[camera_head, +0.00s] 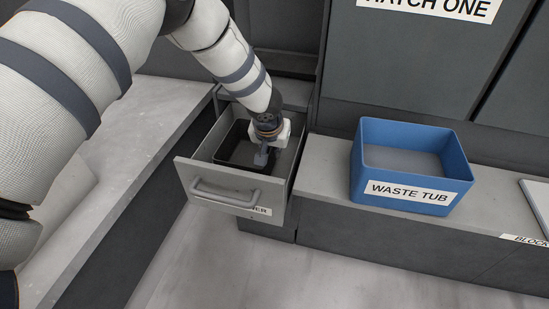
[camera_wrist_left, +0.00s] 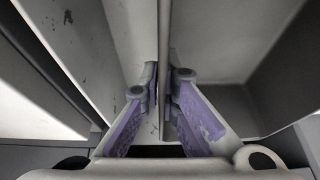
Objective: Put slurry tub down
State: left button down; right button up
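The slurry tub appears to be the small dark open tub (camera_head: 226,153) inside the pulled-out grey drawer (camera_head: 223,180) in the head view. My left gripper (camera_head: 262,158) reaches down into the drawer at the tub's right side. In the left wrist view, its two purple-padded fingers (camera_wrist_left: 164,100) close on either side of a thin upright wall (camera_wrist_left: 165,50), which looks like the tub's wall. The tub seems to sit low in the drawer; whether its base touches the drawer floor is hidden. My right gripper is not in view.
A blue waste tub (camera_head: 408,192) stands on the ledge (camera_head: 322,180) right of the drawer. A dark panel marked hatch one (camera_head: 420,60) rises behind it. A pale stone slab (camera_head: 130,125) lies left of the drawer. Drawer walls closely surround my left gripper.

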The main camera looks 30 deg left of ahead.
pick_arm(q)
jog(key=shift+f, duration=1.2)
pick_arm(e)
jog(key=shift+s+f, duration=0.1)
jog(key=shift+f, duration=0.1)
pick_arm(q)
jog(key=shift+f, duration=0.2)
jog(key=c, duration=1.8)
grip_release()
jog(key=shift+r, duration=0.1)
jog(key=p+v, duration=0.2)
jog(key=v, duration=1)
jog(key=shift+p, duration=0.4)
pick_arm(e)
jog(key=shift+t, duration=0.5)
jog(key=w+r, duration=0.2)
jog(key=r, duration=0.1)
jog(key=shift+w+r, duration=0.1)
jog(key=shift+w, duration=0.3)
pick_arm(q)
jog(key=shift+r, duration=0.1)
